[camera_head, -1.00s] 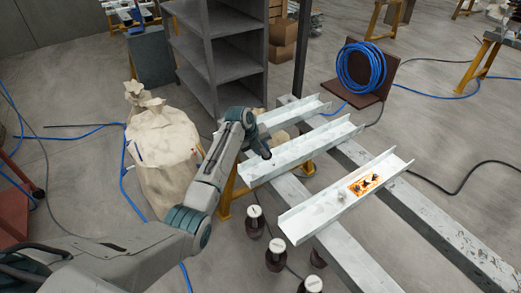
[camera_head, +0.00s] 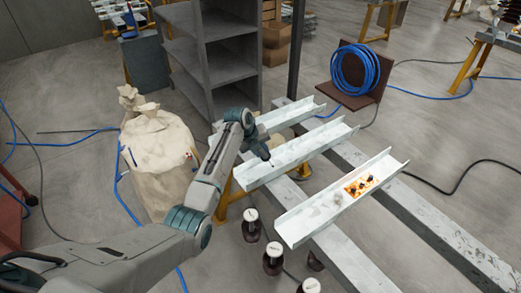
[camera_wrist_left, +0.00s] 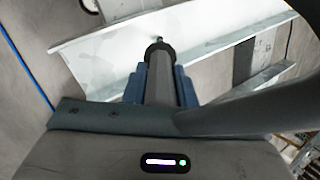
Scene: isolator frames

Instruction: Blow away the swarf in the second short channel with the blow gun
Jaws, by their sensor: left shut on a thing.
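Three short pale metal channels lie across long beams in the head view: a far one (camera_head: 290,117), a middle one (camera_head: 310,144) and a near one (camera_head: 368,192). My left gripper (camera_head: 252,143) is shut on the dark blow gun (camera_head: 264,154), whose tip points down over the left part of the middle channel. In the left wrist view the blow gun (camera_wrist_left: 160,62) sits between blue fingers above a pale channel (camera_wrist_left: 100,55). I cannot make out swarf in the middle channel. The near channel holds a grey clump (camera_head: 339,198) and an orange patch with dark bits (camera_head: 361,186).
Dark bottles with pale caps (camera_head: 251,226) stand left of the near channel. A pale sack (camera_head: 158,150) and grey shelving (camera_head: 213,60) are behind the arm. A coiled blue hose (camera_head: 356,70) leans on a brown board. Hoses cross the floor.

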